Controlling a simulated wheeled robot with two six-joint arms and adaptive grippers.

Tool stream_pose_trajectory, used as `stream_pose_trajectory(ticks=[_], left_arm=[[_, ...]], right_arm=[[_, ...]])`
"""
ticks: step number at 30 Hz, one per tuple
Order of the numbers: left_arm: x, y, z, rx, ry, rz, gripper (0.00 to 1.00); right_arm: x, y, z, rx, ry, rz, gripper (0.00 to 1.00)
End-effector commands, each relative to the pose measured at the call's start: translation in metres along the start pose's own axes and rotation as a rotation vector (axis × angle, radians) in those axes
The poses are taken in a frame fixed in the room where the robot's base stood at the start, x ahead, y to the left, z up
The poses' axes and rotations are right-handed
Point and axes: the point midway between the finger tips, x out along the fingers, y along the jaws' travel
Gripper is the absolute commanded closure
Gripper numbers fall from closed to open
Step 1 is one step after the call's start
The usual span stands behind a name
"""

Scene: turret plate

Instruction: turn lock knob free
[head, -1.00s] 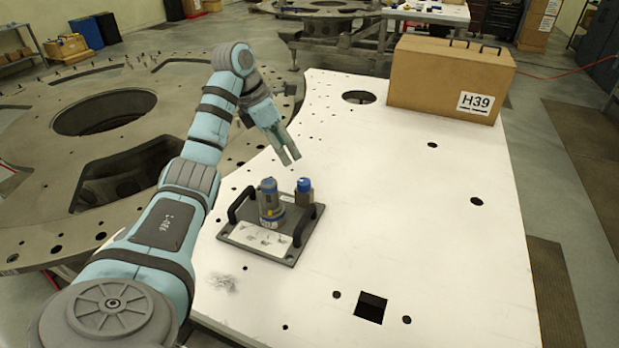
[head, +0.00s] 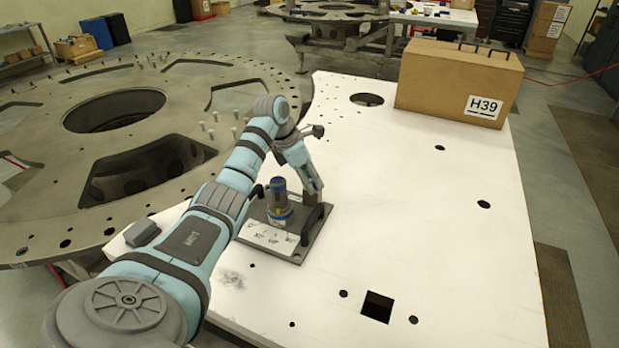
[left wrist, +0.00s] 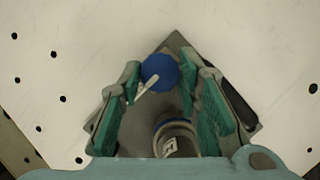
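The dark lock plate (head: 302,254) lies on the white table, with black handles, a white label and an upright grey cylinder (head: 278,206) with a blue ring. The round blue knob (left wrist: 160,72) with a white pointer shows in the left wrist view; in the head view my gripper hides it. My left gripper (head: 313,190) is over the knob's side of the plate. In the left wrist view its green-padded fingers (left wrist: 166,80) are apart, one on each side of the knob, with gaps visible. The cylinder top (left wrist: 175,138) sits below the knob in that view. My right gripper is not in view.
The white table (head: 400,220) has several holes and is clear right of the plate. A cardboard box (head: 455,80) marked H39 stands at its far right. A large grey ring plate (head: 60,190) with openings lies to the left.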

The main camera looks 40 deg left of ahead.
Motion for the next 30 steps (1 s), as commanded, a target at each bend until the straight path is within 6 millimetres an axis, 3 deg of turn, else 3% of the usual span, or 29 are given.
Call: stream_pose_trajectory(ticks=[14, 30], left_arm=[[-0.001, -0.002, 0.002, -0.074, -0.001, 0.03, 0.97], [-0.001, -0.004, 0.002, -0.396, -0.001, 0.161, 0.97]], right_arm=[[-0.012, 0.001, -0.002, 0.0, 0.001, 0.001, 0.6], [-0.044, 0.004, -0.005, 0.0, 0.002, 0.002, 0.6]])
